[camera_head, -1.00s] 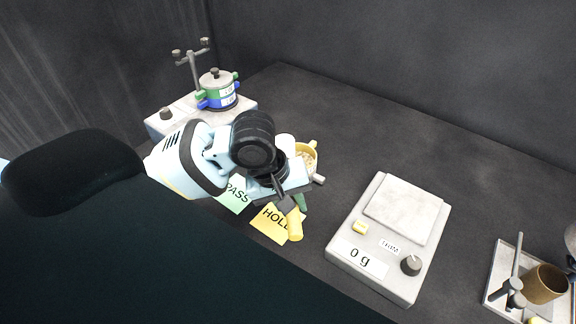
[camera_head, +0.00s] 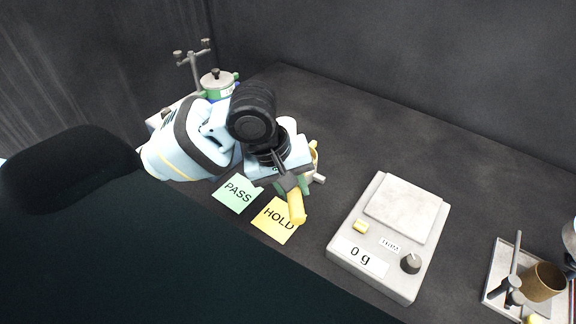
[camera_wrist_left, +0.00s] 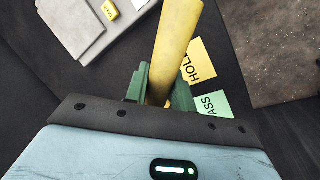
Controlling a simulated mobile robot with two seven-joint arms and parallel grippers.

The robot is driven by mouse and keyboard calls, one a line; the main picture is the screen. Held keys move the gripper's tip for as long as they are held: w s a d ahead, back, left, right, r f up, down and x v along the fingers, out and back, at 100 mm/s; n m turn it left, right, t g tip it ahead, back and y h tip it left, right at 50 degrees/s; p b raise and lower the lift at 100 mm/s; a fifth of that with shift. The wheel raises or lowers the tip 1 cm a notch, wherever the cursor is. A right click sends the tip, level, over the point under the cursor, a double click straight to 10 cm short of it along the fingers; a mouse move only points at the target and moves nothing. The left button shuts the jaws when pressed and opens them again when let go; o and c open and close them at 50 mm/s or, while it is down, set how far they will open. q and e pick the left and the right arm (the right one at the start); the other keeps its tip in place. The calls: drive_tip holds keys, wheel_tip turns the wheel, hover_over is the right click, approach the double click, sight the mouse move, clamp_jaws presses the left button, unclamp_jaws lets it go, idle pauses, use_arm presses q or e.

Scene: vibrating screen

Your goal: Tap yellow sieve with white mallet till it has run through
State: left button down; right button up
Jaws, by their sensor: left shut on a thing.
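My left gripper (camera_head: 290,188) is shut on a yellow handle (camera_head: 297,207). In the left wrist view the same handle (camera_wrist_left: 176,45) stands between the green fingers and runs up out of frame. The head of this tool cannot be made out, so I cannot confirm that it is the white mallet. My right gripper is not in view.
A PASS card (camera_head: 237,194) and a HOLD card (camera_head: 277,219) lie in front of the gripper. A scale (camera_head: 385,240) reading 0 g stands to the right. A tray with a brown cup (camera_head: 543,282) is at far right.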

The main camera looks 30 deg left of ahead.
use_arm(q)
drive_tip(key=shift+r, duration=0.15)
drive_tip(key=shift+r, duration=2.4)
drive_tip(key=f+m, duration=0.1)
drive_tip(key=m, duration=0.1)
drive_tip(key=w+f+m+g, duration=0.1)
drive_tip(key=f+m, duration=0.3)
drive_tip(key=shift+w+a+f+g+h, duration=0.1)
drive_tip(key=shift+w+a+g+h, duration=0.05)
drive_tip(key=shift+w+g+h, duration=0.2)
drive_tip(key=shift+w+f+m+g, duration=0.1)
drive_tip(key=shift+f+m+g, duration=0.25)
drive_tip(key=shift+f+m, duration=0.5)
drive_tip(key=shift+a, duration=0.1)
